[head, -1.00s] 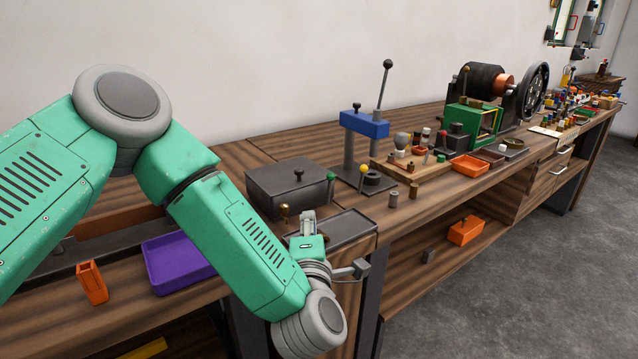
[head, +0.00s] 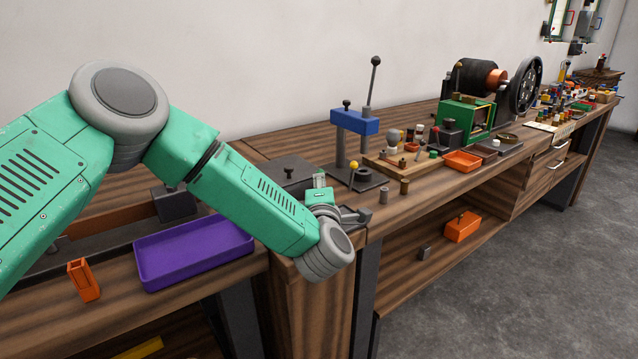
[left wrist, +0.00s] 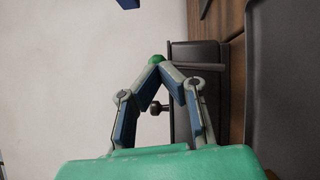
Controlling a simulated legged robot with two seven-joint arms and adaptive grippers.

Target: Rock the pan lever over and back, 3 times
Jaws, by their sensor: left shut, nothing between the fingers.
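A green knob (left wrist: 157,60) shows right at the fingertips in the left wrist view; I cannot tell whether they touch it, or whether it is the pan lever's. A dark lidded box (left wrist: 182,108) lies behind the fingers, with a small dark lid knob (left wrist: 156,108). In the head view this box (head: 286,170) is partly covered by my arm. My left gripper (head: 320,180) is beside its right side, small and partly hidden by the wrist. In the left wrist view its fingers (left wrist: 156,66) meet at the tips, shut and empty. My right gripper is not in view.
A blue-headed press (head: 354,122) with a tall ball-ended lever (head: 372,80) stands just right of the gripper. A wooden block of small parts (head: 400,163) is beyond it. A purple tray (head: 195,252) and orange holder (head: 84,280) lie left, below my arm.

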